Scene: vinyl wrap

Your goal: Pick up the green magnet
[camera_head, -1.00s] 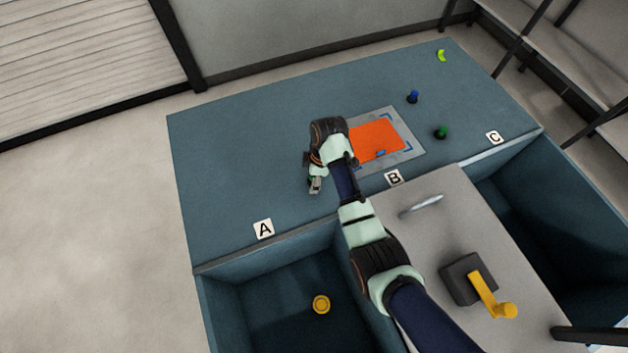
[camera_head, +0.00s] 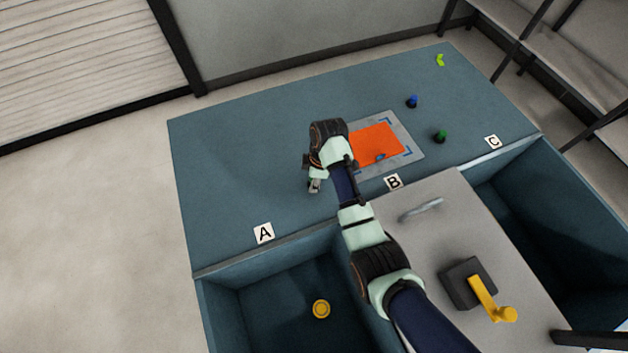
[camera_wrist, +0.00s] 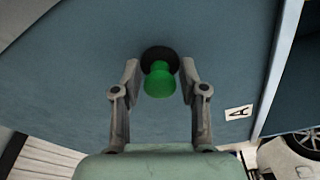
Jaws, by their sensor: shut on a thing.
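A green magnet (camera_wrist: 159,79) with a round black base sits between the two fingertips of my gripper (camera_wrist: 160,72) in the wrist view. The gripper is shut on it. In the camera_head view my gripper (camera_head: 315,186) is over the left part of the blue-grey table, left of the orange sheet. The held magnet is hidden there by my arm. I cannot tell whether its base touches the table. A second green magnet (camera_head: 440,136) stands on the table at the right, near label C.
A blue magnet (camera_head: 412,101) stands behind the second green one. An orange sheet (camera_head: 385,140) on a grey plate carries a small blue item. A yellow-green piece (camera_head: 440,60) lies at the far corner. A yellow roll (camera_head: 321,309) lies in the left bin. The table's left part is clear.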

